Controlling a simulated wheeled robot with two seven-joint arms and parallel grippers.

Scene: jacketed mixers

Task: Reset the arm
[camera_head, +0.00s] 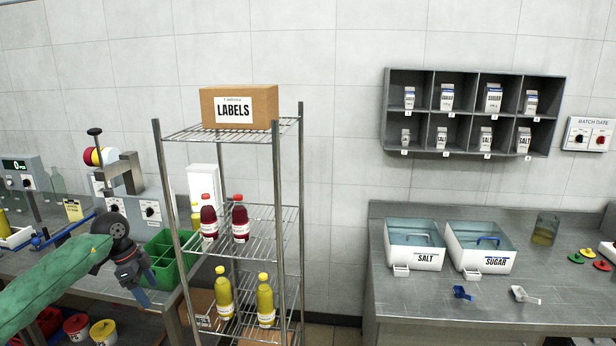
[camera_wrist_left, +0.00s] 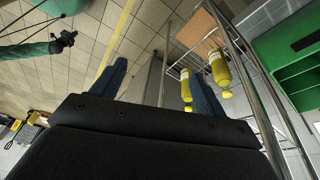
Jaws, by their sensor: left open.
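My left gripper (camera_head: 147,284) is at the left of the head view, at the end of my green-sleeved arm. It hangs beside the green crate (camera_head: 168,262) and left of the wire rack. In the left wrist view the two blue fingers of this gripper (camera_wrist_left: 155,88) are spread apart with nothing between them. A second green-sleeved arm with a small dark gripper (camera_wrist_left: 63,42) shows far off at the upper left of the left wrist view. It looks like my right one, too small to read its jaws. It is not in the head view.
A wire rack (camera_head: 262,133) holds a LABELS box (camera_head: 238,106), red bottles (camera_head: 209,217) and yellow bottles (camera_head: 265,302), close to the right of my left gripper. A right-hand counter (camera_head: 400,300) carries SALT (camera_head: 415,240) and SUGAR bins (camera_head: 480,244). A cubby shelf (camera_head: 474,112) hangs above.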

